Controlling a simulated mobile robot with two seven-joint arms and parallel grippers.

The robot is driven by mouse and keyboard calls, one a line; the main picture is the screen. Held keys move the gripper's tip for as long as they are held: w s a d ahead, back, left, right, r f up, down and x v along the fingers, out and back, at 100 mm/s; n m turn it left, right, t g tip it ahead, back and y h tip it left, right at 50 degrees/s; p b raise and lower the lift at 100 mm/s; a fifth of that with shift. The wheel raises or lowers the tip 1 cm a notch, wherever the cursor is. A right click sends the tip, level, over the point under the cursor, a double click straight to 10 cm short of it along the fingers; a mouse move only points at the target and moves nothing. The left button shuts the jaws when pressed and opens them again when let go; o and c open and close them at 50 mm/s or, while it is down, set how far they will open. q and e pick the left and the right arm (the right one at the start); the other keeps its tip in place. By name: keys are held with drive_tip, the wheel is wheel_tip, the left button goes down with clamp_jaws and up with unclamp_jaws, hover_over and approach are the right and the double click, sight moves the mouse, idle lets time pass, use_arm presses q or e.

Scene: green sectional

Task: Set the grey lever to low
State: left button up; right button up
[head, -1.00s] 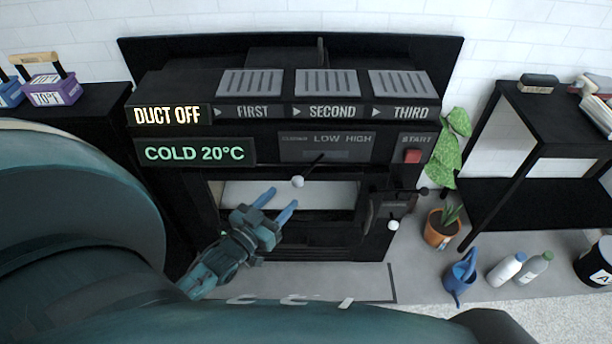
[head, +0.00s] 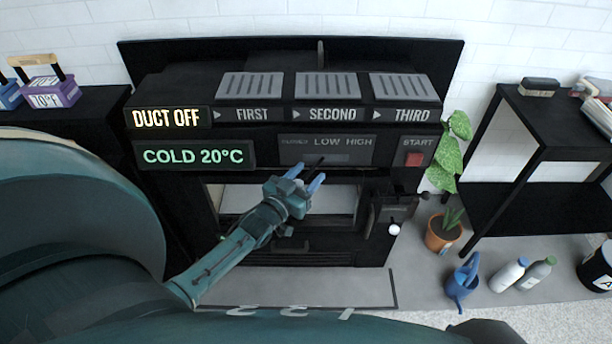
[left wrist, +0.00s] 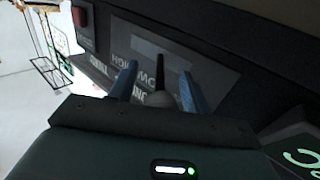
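The grey lever, a dark rod (head: 318,162) with a pale grey ball knob, sticks out of a grey panel (head: 285,143) marked LOW and HIGH. Its rod meets the panel near the word LOW. My left gripper (head: 306,177) is at the lever and hides the knob in the head view. In the left wrist view, the knob (left wrist: 159,99) and rod (left wrist: 159,74) stand between the two blue fingers (left wrist: 157,88). The fingers are apart, with gaps visible beside the rod; contact with the knob cannot be told. My right gripper is not in view.
A red START button (head: 413,159) is right of the panel. A second pale-knobbed lever (head: 394,230) is lower right. Lit signs read DUCT OFF (head: 167,117) and COLD 20°C (head: 194,156). A potted plant (head: 443,232) and a blue watering can (head: 462,283) stand on the right.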

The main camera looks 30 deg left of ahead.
use_arm(q)
clamp_jaws()
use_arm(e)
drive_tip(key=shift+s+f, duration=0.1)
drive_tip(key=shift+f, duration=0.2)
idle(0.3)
